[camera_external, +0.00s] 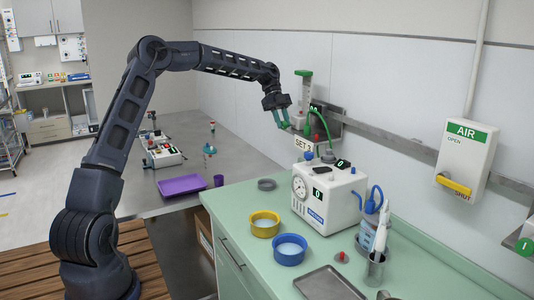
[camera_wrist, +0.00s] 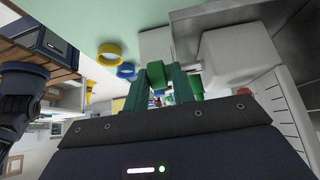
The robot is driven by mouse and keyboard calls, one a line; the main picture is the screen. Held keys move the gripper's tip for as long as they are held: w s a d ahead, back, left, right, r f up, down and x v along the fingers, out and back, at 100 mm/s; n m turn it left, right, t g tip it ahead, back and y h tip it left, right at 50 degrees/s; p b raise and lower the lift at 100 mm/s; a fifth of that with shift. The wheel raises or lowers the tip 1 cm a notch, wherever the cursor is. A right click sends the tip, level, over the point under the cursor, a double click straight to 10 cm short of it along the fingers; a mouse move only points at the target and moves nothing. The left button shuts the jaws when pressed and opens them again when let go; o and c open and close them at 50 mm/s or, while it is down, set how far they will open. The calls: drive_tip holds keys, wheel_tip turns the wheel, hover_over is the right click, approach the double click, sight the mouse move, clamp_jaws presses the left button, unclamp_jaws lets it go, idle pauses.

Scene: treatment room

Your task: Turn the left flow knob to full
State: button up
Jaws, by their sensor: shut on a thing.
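My gripper (camera_external: 282,118) is at the wall-mounted flow unit, with its green fingers pointing down beside the unit's left side. In the wrist view a green knob (camera_wrist: 156,74) sits between the tips of my two fingers, which are closed on it; I take it to be the left flow knob. In the external view the fingers hide it, and its turn position cannot be read. The flow unit has a clear tube with a green top (camera_external: 304,74) and a green hose (camera_external: 322,122). A second green cylinder (camera_wrist: 196,88) shows right of my fingers in the wrist view.
A "SET 3" label (camera_external: 303,144) is below the unit. A white machine (camera_external: 328,196) with a gauge stands on the green counter (camera_external: 240,220), near a yellow bowl (camera_external: 264,223) and a blue bowl (camera_external: 289,250). A wall rail (camera_external: 400,145) leads to the AIR box (camera_external: 467,157).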

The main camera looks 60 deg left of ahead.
drive_tip(key=shift+s+a+f+h, duration=0.2)
drive_tip(key=shift+f+h, duration=0.2)
drive_tip(key=shift+h, duration=0.7)
drive_tip(key=shift+o, duration=0.2)
drive_tip(key=o, duration=0.8)
drive_tip(key=shift+r, duration=0.15)
drive_tip(key=shift+w, duration=0.1)
drive_tip(key=v, duration=1)
drive_tip(key=shift+a+r, duration=0.2)
drive_tip(key=shift+a, duration=0.2)
